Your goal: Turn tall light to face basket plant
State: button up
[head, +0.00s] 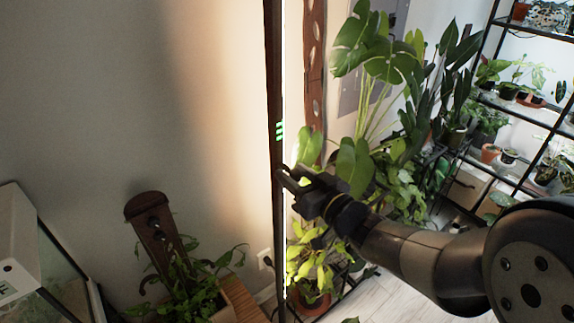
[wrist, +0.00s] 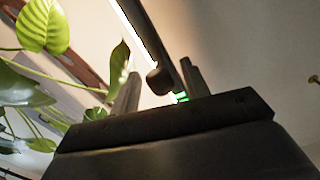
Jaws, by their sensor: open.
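The tall light (head: 274,90) is a thin dark upright pole with green indicator lights, and its bright strip shows along its right edge. In the wrist view the tall light (wrist: 152,38) runs diagonally, with a dark rounded knob (wrist: 158,80) beside it. My gripper (head: 287,175) is open at the pole, just below the green lights. In the wrist view the fingers of my gripper (wrist: 160,80) stand apart with the knob seen between them; I cannot tell whether they touch it. A leafy plant (head: 190,292) at lower left grows by a tan container (head: 236,300); I cannot tell whether this is the basket plant.
A large-leaved plant (head: 372,70) and a yellow-green potted plant (head: 310,272) stand close right of the pole, near my arm. A black shelf (head: 520,112) with several pots is at far right. A glass tank (head: 45,262) is at left.

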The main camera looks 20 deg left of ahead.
jog(key=shift+x, duration=1.5)
jog(key=shift+d, duration=0.1)
grip_shut()
